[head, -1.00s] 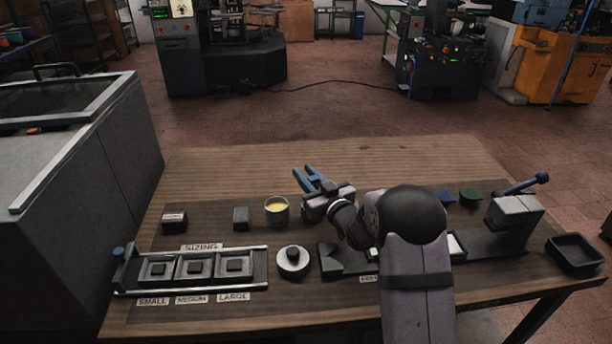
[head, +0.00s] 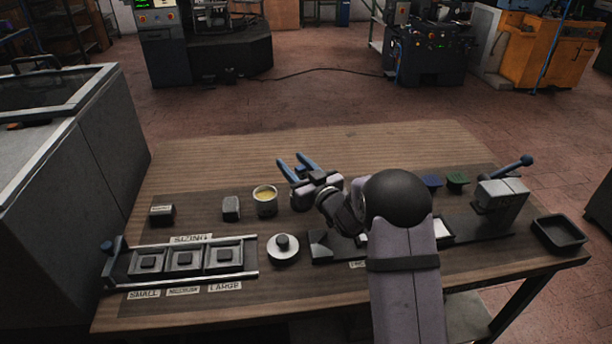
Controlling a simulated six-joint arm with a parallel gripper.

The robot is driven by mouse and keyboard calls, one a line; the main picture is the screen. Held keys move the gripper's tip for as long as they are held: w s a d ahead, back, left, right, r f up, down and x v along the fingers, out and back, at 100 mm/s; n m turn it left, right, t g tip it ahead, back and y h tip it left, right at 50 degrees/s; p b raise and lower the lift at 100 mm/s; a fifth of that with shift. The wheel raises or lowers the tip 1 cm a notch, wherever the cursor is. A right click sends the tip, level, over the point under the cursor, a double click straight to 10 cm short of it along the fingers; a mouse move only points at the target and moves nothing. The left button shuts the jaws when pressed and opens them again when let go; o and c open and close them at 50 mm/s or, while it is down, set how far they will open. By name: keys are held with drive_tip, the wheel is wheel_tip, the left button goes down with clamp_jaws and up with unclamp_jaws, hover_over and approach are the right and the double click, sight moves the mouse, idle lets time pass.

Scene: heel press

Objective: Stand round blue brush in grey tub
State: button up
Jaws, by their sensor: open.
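My gripper (head: 291,160) is open, with its two blue fingers apart over the back of the bench and nothing seen between them. A grey tub (head: 265,209) with pale yellow contents stands upright just left of my gripper. Another small grey thing (head: 299,201) shows partly below my gripper; I cannot tell what it is. A small dark blue thing (head: 431,181) lies right of my arm, beside a green one (head: 457,180). I cannot tell whether the blue one is the round brush. My arm hides part of the bench middle.
A sizing rack (head: 186,262) with several square blocks is at the front left. A round knobbed piece (head: 282,250) stands right of it. A press with a blue lever (head: 501,194) and a black tray (head: 560,234) are at the right. The back strip of the bench is clear.

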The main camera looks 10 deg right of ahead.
drive_tip(key=b+v, duration=0.2)
drive_tip(key=v, duration=1)
